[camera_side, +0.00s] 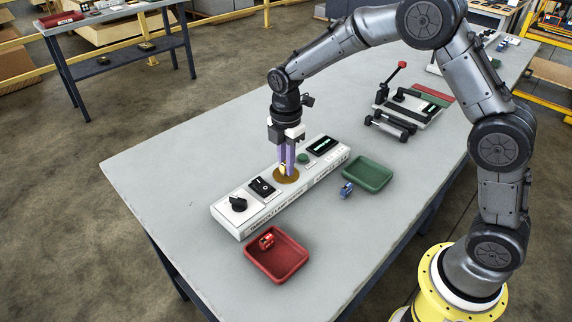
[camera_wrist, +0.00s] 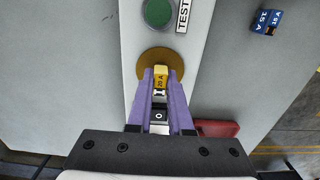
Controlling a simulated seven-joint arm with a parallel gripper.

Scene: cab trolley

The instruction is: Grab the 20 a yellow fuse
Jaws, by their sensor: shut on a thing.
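The yellow fuse (camera_side: 283,169), marked 20 A, shows between my fingertips in the wrist view (camera_wrist: 161,77). My gripper (camera_side: 287,172) points down over the white test panel (camera_side: 228,208), with its purple fingers (camera_wrist: 160,88) shut on the fuse from both sides. The fuse stands over the round brass disc (camera_side: 288,180), which also shows behind it in the wrist view (camera_wrist: 150,56). I cannot tell whether the fuse's lower end is seated in the disc or just above it, as the fingers hide it.
A blue fuse marked 15 A (camera_side: 346,189) lies on the table beside the green tray (camera_side: 388,171). A red fuse (camera_side: 267,240) lies in the red tray (camera_side: 302,270). The panel carries a knob, a rocker switch and a green button (camera_wrist: 159,12). A lever device (camera_side: 402,108) stands behind.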

